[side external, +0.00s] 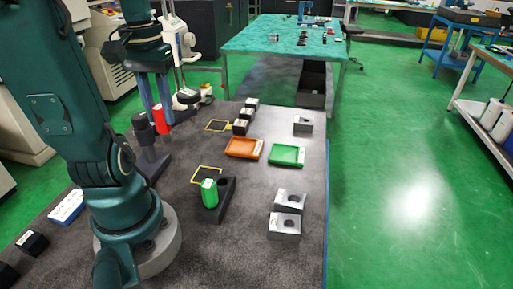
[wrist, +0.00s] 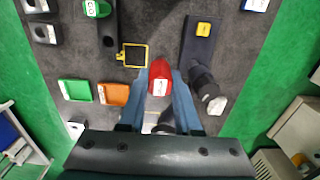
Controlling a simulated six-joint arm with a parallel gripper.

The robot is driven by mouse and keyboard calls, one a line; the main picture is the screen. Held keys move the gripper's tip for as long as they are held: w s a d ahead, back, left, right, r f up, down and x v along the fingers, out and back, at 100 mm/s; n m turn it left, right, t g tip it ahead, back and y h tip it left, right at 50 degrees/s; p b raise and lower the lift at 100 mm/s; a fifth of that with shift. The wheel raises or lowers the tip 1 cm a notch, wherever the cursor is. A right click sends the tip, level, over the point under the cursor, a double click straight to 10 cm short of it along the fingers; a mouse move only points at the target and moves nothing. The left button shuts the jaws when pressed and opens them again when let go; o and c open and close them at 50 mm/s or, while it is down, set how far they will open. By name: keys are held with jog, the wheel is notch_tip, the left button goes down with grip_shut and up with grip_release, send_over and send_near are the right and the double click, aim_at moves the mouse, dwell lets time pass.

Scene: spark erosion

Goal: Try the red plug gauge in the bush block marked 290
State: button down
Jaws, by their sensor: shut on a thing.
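My gripper (wrist: 160,80) is shut on the red plug gauge (wrist: 159,77), which has a white label and sits between the blue fingers. In the side view the red gauge (side external: 161,119) shows at the fingertips, at the left of the bench; I cannot tell its height above it. Two metal bush blocks (side external: 290,199) (side external: 285,226) stand at the bench's near right, and a third (side external: 303,124) stands farther back. Their numbers are too small to read, so I cannot tell which is 290. The wrist view shows two blocks (wrist: 43,33) (wrist: 36,6) at upper left.
A green gauge (side external: 209,192) stands in a black holder. An orange tray (side external: 244,149) and a green tray (side external: 287,156) lie mid-bench. Dark blocks (side external: 240,127) stand behind. A dark cylinder (side external: 143,132) stands close to the red gauge. Bench between green holder and trays is clear.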

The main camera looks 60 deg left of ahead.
jog(key=shift+a+r, duration=0.15)
jog(key=shift+a, duration=0.15)
jog(key=w+d+m, duration=0.7)
jog(key=w+m, duration=0.3)
jog(key=w, duration=0.3)
jog(key=d+f+m, duration=0.3)
jog(key=d+m, duration=0.5)
jog(key=d, duration=1)
jog(key=shift+w+f, duration=0.15)
jog(key=shift+f, duration=1.3)
jog(key=shift+w+f, duration=0.15)
jog(key=shift+f, duration=1.3)
jog(key=shift+f, duration=0.4)
jog(key=shift+r, duration=2.55)
